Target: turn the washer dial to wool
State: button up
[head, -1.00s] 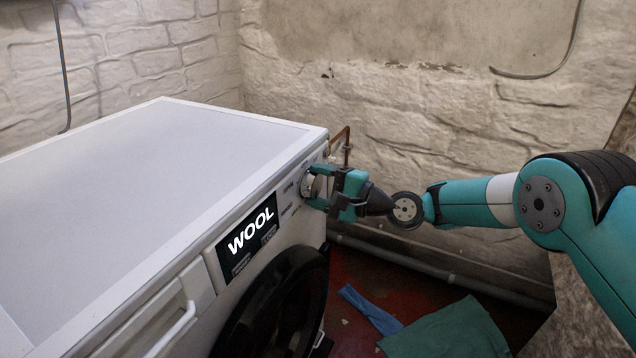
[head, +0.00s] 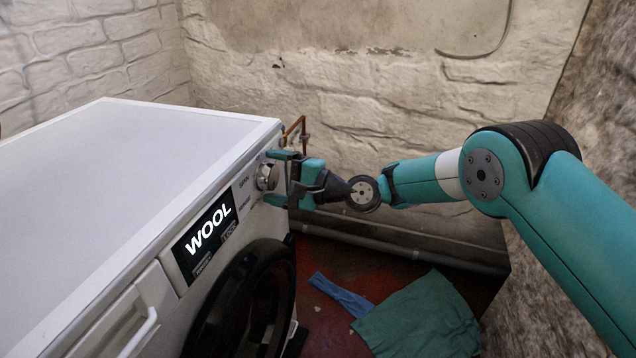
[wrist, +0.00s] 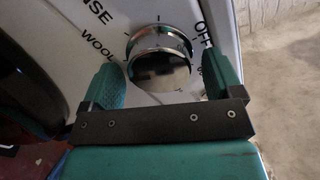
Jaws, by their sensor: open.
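The white washer (head: 130,170) stands at the left in the head view, and its display (head: 205,236) reads WOOL. The silver dial (head: 267,176) is on the front panel near the far corner. In the wrist view the dial (wrist: 160,62) lies between the fingers, with WOOL printed to its left and OFF to its right. My gripper (head: 275,177) is open in front of the dial, one finger above it and one below in the head view. In the wrist view a gap shows between the dial and each finger (wrist: 162,85). The dial's pointer is hard to make out.
The round dark door (head: 245,305) is below the display, and a drawer handle (head: 140,335) is nearer. A green cloth (head: 420,318) and a blue cloth (head: 340,295) lie on the red floor. A pipe (head: 400,249) runs along the stone wall behind.

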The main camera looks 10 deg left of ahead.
jog(key=s+d+b, duration=0.1)
jog(key=d+b, duration=0.1)
jog(key=d, duration=1.5)
jog(key=shift+s+b, duration=0.15)
jog(key=shift+b, duration=0.15)
jog(key=shift+d, duration=0.1)
